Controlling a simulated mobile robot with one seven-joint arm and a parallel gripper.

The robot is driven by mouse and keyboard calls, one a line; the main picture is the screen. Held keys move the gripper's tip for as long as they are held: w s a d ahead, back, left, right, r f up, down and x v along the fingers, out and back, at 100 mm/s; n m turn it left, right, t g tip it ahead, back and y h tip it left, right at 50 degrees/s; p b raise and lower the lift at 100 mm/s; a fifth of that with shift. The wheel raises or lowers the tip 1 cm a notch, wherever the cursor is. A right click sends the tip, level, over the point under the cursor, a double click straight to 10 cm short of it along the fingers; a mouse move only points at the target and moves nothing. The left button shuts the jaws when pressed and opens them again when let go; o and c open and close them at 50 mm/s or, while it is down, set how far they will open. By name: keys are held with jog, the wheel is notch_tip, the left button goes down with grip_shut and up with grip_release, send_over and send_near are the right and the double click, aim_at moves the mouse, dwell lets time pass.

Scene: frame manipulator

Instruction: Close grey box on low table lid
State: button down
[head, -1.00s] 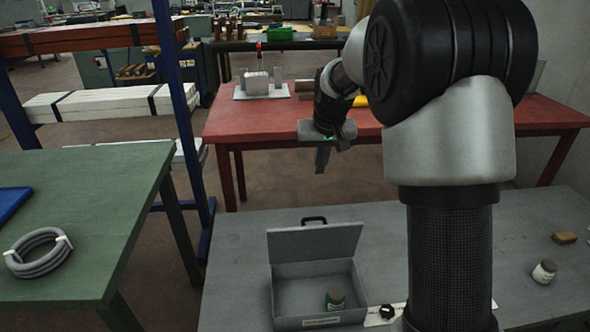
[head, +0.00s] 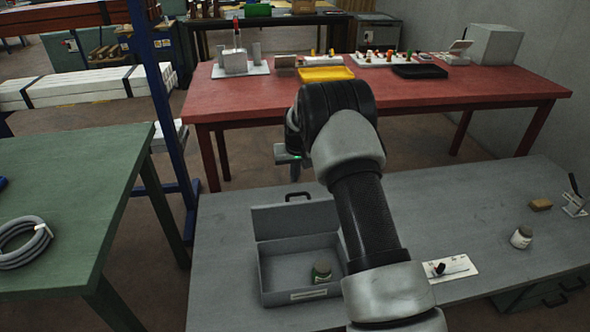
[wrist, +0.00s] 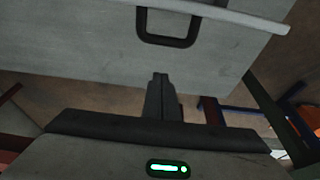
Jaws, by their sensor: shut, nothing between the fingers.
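In the wrist view, the shut, empty fingers (wrist: 160,80) are in front of the grey surface, below the black handle (wrist: 168,25). I cannot tell whether they touch anything.
The low grey table (head: 450,215) also carries a white jar (head: 521,237), a brown block (head: 540,204) and a white plate (head: 450,268) with a black knob. A red table (head: 380,98) stands behind and a green table (head: 80,200) stands at left.

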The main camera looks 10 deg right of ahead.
jog(key=shift+s+f, duration=0.3)
jog(key=shift+s, duration=0.6)
jog(key=shift+s+f, duration=0.3)
jog(key=shift+s, duration=0.6)
